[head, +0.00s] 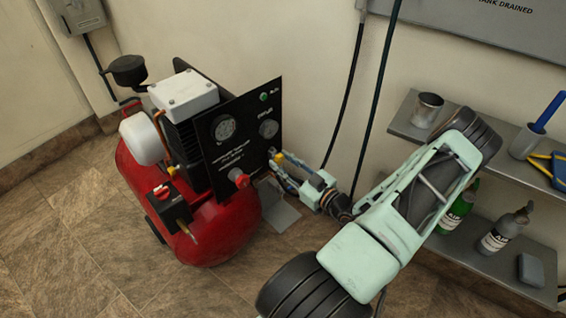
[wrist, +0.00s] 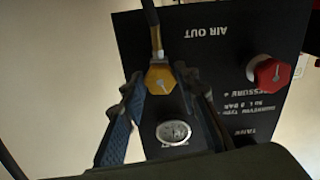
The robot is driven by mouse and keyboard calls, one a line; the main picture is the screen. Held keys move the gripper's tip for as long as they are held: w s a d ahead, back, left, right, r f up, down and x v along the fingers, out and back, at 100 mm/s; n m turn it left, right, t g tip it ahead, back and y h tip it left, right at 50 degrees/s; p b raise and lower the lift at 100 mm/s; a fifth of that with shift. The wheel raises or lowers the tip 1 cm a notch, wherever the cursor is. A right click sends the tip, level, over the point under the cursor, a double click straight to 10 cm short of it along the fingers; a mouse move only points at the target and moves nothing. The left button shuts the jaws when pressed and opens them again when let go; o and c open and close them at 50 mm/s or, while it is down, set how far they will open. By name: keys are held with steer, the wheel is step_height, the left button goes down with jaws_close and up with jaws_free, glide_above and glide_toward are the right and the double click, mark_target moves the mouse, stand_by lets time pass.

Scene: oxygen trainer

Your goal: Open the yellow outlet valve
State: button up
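The yellow outlet valve (wrist: 160,79) is a small yellow knob with a pale pointer mark, on the black panel under the "AIR OUT" lettering in the wrist view. A dark hose runs from its fitting. In the head view the valve (head: 280,157) shows at the panel's right edge. My gripper (head: 286,171) reaches the panel from the right. In the wrist view my gripper (wrist: 159,84) is open, with one blue-padded finger on each side of the knob and narrow gaps beside it. I cannot tell whether either fingertip touches it.
The panel belongs to a red compressor (head: 222,222). A red knob (head: 238,178) sits near the valve, right of it in the wrist view. A round gauge (wrist: 173,132) lies between my fingers' bases. Shelves (head: 480,140) with bottles stand at right, near my arm.

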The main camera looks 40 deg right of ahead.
steer(key=c, duration=0.6)
